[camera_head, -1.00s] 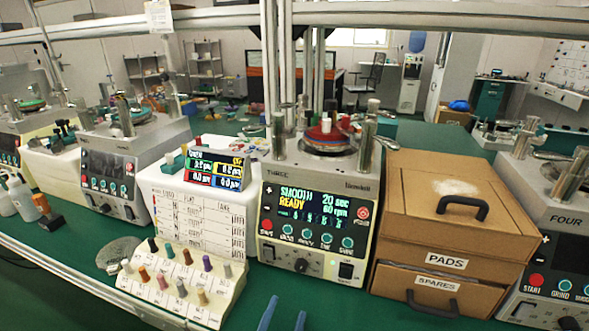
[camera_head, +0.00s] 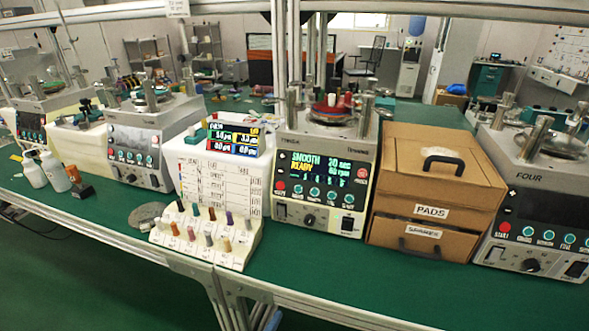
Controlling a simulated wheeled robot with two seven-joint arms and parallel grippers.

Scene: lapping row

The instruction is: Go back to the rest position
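Neither of my grippers shows clearly in the head view. A small blue sliver (camera_head: 272,321) shows at the bottom edge, below the bench front. I cannot tell whether it is part of one of my grippers. The bench machine THREE (camera_head: 325,185) stands near the middle, its display reading SMOOTH and READY. No arm of mine is seen over the green bench top (camera_head: 330,262) or touching anything on it.
A stepped rack of coloured pegs (camera_head: 205,236) stands near the bench's front edge. A cardboard PADS box (camera_head: 385,192) and machine FOUR (camera_head: 530,200) are to the right. White bottles (camera_head: 52,172) stand at left. The front bench strip right of the rack is clear.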

